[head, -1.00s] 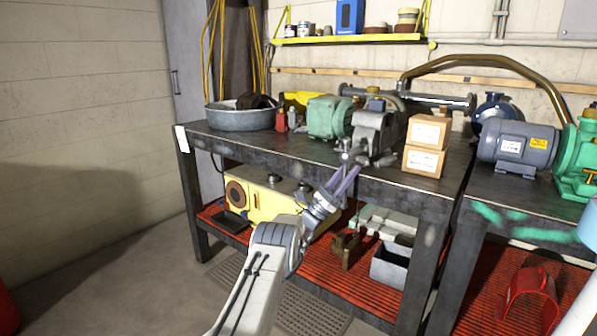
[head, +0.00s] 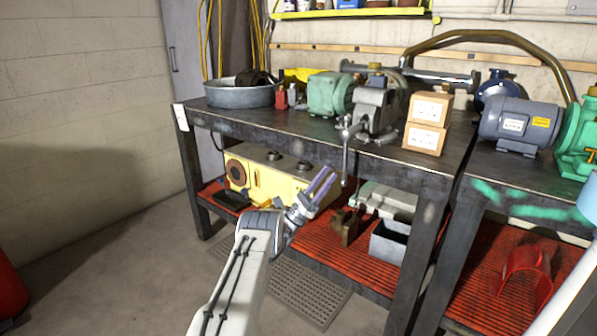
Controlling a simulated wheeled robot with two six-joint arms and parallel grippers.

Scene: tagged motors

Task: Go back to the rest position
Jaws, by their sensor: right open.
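A grey motor (head: 520,124) with a yellow label sits on the right-hand bench.
On the workbench are a metal basin (head: 240,97), a green machine (head: 327,95), a grey vise (head: 376,108) and two stacked boxes (head: 425,138). The red lower shelf (head: 325,247) holds a yellow machine (head: 262,182) and a grey bin (head: 389,243).

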